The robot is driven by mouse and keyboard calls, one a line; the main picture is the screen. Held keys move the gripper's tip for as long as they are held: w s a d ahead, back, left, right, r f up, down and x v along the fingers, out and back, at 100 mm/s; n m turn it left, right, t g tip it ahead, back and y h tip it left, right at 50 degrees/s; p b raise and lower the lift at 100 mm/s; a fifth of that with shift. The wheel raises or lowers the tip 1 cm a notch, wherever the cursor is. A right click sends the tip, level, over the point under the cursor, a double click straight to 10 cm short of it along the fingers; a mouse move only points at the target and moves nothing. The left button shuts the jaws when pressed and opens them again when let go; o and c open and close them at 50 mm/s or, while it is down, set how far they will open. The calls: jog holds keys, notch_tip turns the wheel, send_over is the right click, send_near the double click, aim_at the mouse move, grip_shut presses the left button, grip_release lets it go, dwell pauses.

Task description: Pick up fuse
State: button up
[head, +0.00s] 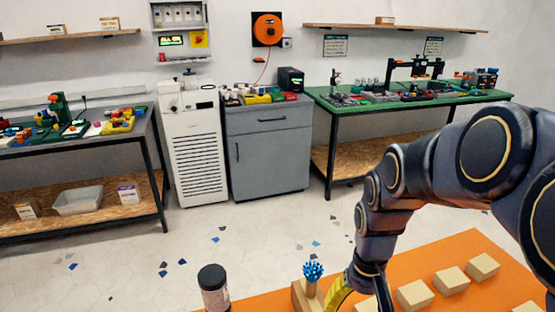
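I cannot make out a fuse in the head view; it may be too small or hidden. My gripper (362,287) is at the bottom of the view, over the orange table top (440,255). A yellow curved part and a dark part of it show, and its fingertips are cut off by the lower edge. I cannot see whether it holds anything. A wooden block with a blue bristly-topped piece (313,271) stands just left of it. Several pale wooden blocks, one of them a block (451,281), lie to its right.
A dark-lidded jar (213,287) stands left of the gripper at the orange table's edge. Across the tiled floor are a left workbench (150,130), a white cabinet (195,140), a grey cabinet (268,150) and a green-topped bench (430,101). The floor between is open, with small scattered coloured patches.

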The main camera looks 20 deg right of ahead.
jog(key=w+d+f+m, duration=0.2)
jog(key=d+f+m, duration=0.15)
jog(key=d, duration=0.75)
jog(key=s+d+f+m, duration=0.2)
jog(key=s+d+f, duration=0.1)
jog(key=d, duration=0.3)
jog(key=s+d+f+m+h, duration=0.1)
jog(key=s+d+f+m, duration=0.1)
jog(key=d, duration=0.4)
jog(key=s+d+f+m, duration=0.2)
jog(key=s+d+f, duration=0.2)
jog(key=d+f, duration=0.2)
jog(key=shift+d+f+t, duration=0.2)
jog(key=shift+f+t, duration=0.1)
jog(key=shift+t, duration=0.1)
jog(key=s+d+f, duration=0.1)
jog(key=s, duration=0.1)
jog(key=s+d+f+m, duration=0.1)
jog(key=s+d+f, duration=0.1)
jog(key=s+d+f+m+h, duration=0.1)
jog(key=s, duration=0.2)
jog(key=shift+d+f+m, duration=0.25)
jog(key=shift+d+f, duration=0.1)
jog(key=shift+d, duration=0.05)
jog(key=f, duration=0.3)
jog(key=d+f, duration=0.1)
jog(key=f, duration=0.3)
jog(key=shift+d, duration=0.2)
grip_shut()
